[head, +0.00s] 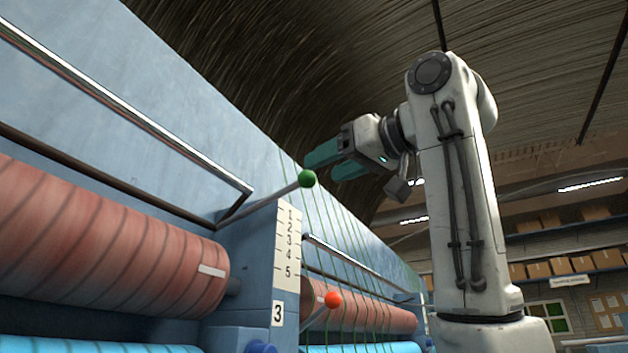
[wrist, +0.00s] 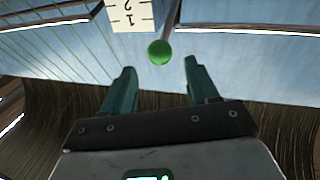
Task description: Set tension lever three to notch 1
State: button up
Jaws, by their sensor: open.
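A lever with a green ball knob (head: 306,178) rises beside a white scale plate (head: 289,247) numbered 1 to 5. The knob shows just above the plate's "1" end. A plate reading "3" (head: 278,313) sits below the scale. My gripper (head: 322,166) is open and empty, with teal fingers close to the green knob. In the wrist view the green knob (wrist: 160,52) lies just beyond the fingertips (wrist: 159,70), between their lines, with no visible contact. The scale's "1" and "2" end (wrist: 130,14) shows upside down there.
A second lever with a red-orange knob (head: 332,299) stands lower right. Red fabric rolls (head: 110,240) and metal rails (head: 120,105) line the blue machine (head: 200,120). Green strands hang behind the scale. Shelves with boxes (head: 560,265) stand far right.

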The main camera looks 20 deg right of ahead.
jog(key=b+v, duration=0.1)
jog(key=v, duration=0.3)
jog(key=shift+s+d, duration=0.2)
jog(key=shift+s, duration=0.2)
